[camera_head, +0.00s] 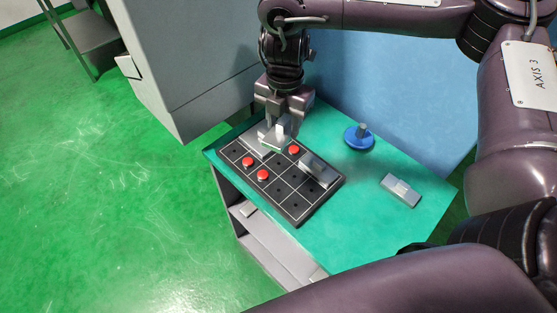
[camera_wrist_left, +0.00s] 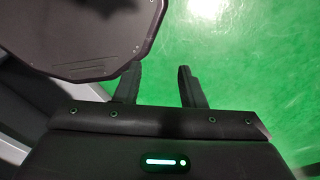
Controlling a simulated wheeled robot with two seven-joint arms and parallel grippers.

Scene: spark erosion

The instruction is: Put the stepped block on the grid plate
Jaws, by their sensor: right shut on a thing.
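The dark grid plate (camera_head: 304,203) with white lines lies on the teal table top. My right gripper (camera_head: 279,128) points down over the plate's far left part. It is shut on a light metal block, which I take for the stepped block (camera_head: 271,143). The fingers partly hide it. The block is low at the plate's surface; whether it touches cannot be told. My left gripper (camera_wrist_left: 160,72) shows in the left wrist view with its two fingers apart and nothing between them, above green floor.
Red buttons (camera_head: 263,175) and a grey block (camera_head: 318,169) are on the plate. A blue round base with a grey knob (camera_head: 360,137) and another grey metal piece (camera_head: 400,190) stand on the table (camera_head: 365,235) to the right. A grey cabinet (camera_head: 190,60) stands behind left.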

